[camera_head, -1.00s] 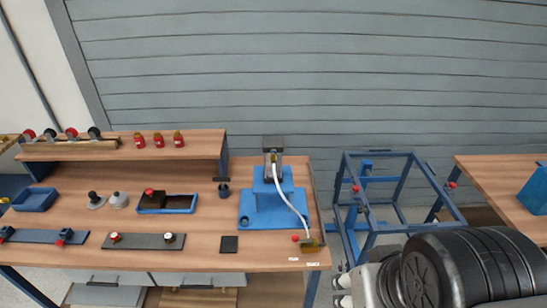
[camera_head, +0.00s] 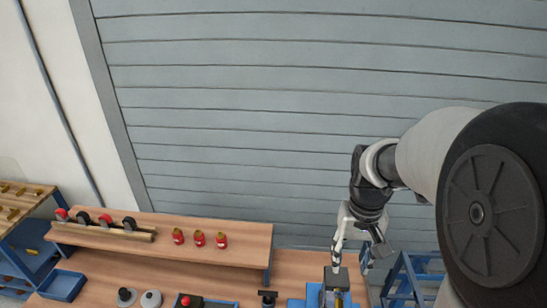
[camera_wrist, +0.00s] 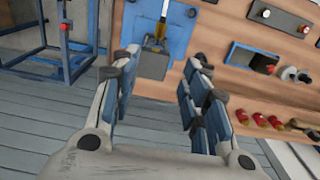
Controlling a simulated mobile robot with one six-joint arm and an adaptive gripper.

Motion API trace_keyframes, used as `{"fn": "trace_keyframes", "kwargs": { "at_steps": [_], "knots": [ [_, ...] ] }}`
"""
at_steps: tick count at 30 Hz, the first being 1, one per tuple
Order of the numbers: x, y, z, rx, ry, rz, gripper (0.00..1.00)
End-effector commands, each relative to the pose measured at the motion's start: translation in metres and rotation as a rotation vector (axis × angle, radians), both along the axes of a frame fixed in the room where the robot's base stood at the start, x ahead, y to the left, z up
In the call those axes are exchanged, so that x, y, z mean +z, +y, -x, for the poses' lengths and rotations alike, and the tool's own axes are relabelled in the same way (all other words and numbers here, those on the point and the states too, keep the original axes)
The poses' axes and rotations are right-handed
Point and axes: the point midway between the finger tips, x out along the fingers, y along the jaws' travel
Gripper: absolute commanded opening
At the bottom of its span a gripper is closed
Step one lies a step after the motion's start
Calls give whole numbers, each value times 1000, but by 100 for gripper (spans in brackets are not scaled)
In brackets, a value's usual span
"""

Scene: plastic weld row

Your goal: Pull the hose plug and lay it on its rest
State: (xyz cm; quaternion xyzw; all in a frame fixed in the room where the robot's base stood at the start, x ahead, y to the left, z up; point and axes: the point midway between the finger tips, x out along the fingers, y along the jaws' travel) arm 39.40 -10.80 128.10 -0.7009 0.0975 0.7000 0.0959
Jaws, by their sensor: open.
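The hose plug shows in the wrist view as a yellow, brass-like piece (camera_wrist: 159,42) beside a grey block (camera_wrist: 152,65) on the blue stand (camera_wrist: 180,35). A short length of white hose (camera_wrist: 163,10) runs from it to the top edge. In the head view the grey block (camera_head: 336,278) and the blue stand (camera_head: 313,295) show at the bottom edge, mostly cut off. My gripper (camera_wrist: 160,66) is open and empty, with the block and plug seen between its spread fingers. In the head view my gripper (camera_head: 368,258) hangs above and right of the block. I cannot make out the plug's rest.
A blue frame (camera_wrist: 35,45) stands beside the bench; it also shows in the head view (camera_head: 408,280). A raised wooden shelf (camera_head: 160,226) with several red bottles (camera_head: 199,239) is left of the stand. A blue-rimmed tray (camera_wrist: 250,58) lies on the bench.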

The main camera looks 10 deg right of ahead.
Motion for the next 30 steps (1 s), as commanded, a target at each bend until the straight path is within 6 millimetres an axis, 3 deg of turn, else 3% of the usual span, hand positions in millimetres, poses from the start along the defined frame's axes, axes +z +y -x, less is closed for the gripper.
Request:
{"fn": "trace_keyframes", "kwargs": {
  "at_steps": [11, 30],
  "knots": [
    [-15, -3, -2, -6, 12, -3, 42],
    [-138, -3, 0, -6, 14, -4, 42]
  ]
}}
